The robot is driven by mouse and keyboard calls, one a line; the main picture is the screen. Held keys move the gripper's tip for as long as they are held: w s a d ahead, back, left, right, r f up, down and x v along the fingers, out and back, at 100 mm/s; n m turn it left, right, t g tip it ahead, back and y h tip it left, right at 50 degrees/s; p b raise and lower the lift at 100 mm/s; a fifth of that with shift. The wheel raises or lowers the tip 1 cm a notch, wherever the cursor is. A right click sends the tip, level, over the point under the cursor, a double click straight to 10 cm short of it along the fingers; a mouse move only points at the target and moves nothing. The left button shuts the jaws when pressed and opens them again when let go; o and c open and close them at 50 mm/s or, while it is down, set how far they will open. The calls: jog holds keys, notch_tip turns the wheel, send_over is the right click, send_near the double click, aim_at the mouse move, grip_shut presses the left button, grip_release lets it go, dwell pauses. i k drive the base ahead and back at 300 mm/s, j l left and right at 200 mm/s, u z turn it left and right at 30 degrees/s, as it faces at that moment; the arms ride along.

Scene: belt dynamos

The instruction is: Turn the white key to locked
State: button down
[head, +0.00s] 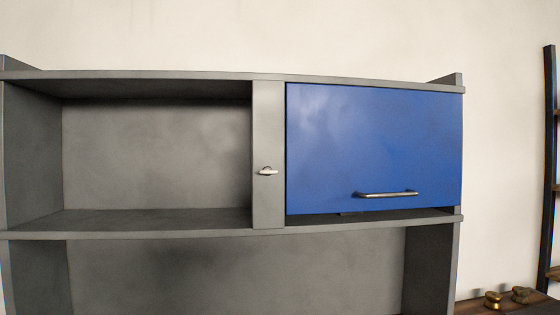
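The white key (268,172) sits on the grey upright panel (268,120) between the open compartment and the blue door. Its flat bow lies about horizontal in the head view. No words or marks for locked can be read beside it. The blue door (374,140) has a metal bar handle (387,194) near its lower edge. A dark gap shows under the door, so it does not reach the shelf below. My gripper is not in the head view.
The grey cabinet's left compartment (155,150) is empty. A grey shelf board (130,232) runs below both compartments. At the lower right, small golden stone-like objects (494,299) rest on a dark wooden surface. A dark ladder-like rack (549,170) stands at the right edge.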

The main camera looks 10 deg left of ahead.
aim_at(267, 170)
jog(key=j, duration=0.25)
jog(key=k+j, duration=0.1)
jog(key=j, duration=0.15)
jog(key=k+u, duration=0.15)
jog(key=u, duration=0.8)
jog(key=i+l, duration=0.25)
jog(key=i, duration=0.25)
